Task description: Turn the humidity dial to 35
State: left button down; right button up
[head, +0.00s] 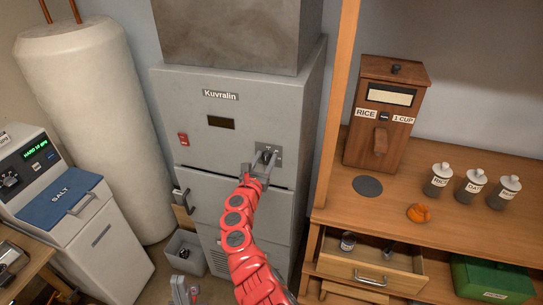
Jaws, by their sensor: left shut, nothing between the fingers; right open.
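The humidity dial (268,149) appears as a small dark knob on a grey plate (278,151) on the front of the grey Kuvralin cabinet. Its markings and setting are too small to read. My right gripper (258,166) is at the end of the red arm reaching up the middle. Its fingers are apart, right at the dial and partly covering it. I cannot tell whether they touch the knob.
The cabinet also has a red switch (183,139) and a dark display (221,122). A wooden post (337,110) and counter stand close on the right, with an open drawer (370,272) below. A grey bin (185,252) stands on the floor at left.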

jog(key=shift+s+r, duration=0.15)
jog(key=shift+a, duration=0.1)
jog(key=c, duration=0.4)
grip_shut()
